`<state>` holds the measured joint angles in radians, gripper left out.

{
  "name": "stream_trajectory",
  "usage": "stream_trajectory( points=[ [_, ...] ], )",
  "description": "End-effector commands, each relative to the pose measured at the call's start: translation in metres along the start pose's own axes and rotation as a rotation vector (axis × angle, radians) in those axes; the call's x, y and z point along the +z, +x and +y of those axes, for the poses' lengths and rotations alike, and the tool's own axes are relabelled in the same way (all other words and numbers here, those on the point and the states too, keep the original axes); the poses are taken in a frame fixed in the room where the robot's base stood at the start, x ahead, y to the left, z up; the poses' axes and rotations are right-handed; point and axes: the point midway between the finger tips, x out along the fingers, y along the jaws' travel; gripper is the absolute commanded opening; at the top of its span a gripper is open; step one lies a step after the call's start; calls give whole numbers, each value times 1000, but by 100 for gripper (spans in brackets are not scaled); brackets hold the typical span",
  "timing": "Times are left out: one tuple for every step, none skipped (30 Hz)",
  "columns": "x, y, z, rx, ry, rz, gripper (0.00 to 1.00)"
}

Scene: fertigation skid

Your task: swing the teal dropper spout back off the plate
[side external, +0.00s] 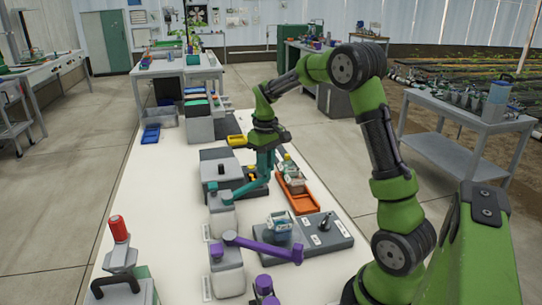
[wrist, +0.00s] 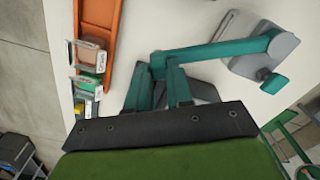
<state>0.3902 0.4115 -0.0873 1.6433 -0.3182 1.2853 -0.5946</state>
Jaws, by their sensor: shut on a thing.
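The teal dropper spout (side external: 244,188) is a flat arm running from its grey dropper body (side external: 222,217) towards my gripper (side external: 265,170). In the wrist view the spout (wrist: 215,50) runs from its pivot on the grey body (wrist: 262,66), at the upper right, to my gripper (wrist: 160,68). My gripper's two fingers are shut on the spout's free end, one on each side. A dark grey plate (wrist: 205,90) shows partly behind the fingers; I cannot tell how much of the spout's end is over it.
A grey box (side external: 217,168) stands left.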

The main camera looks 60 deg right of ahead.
Motion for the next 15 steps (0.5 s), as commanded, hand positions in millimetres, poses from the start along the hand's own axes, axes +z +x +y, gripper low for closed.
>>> stream_trajectory(
  points=[
    [-2,-1,1,5,-5,7,0],
    [-2,-1,1,5,-6,7,0],
    [-2,-1,1,5,-6,7,0],
    [-2,-1,1,5,-6,7,0],
    [-2,-1,1,5,-6,8,0],
    [-2,-1,1,5,-6,8,0],
    [-2,-1,1,5,-6,8,0],
    [-2,-1,1,5,-6,9,0],
    [-2,-1,1,6,-6,9,0],
    [-3,-2,1,6,-7,9,24],
    [-3,-2,1,5,-6,9,28],
    [-2,-1,1,5,-6,9,34],
    [-2,-1,1,5,-6,8,39],
    [-2,-1,1,4,-5,7,44],
    [-2,-1,1,4,-5,7,47]
  ],
)
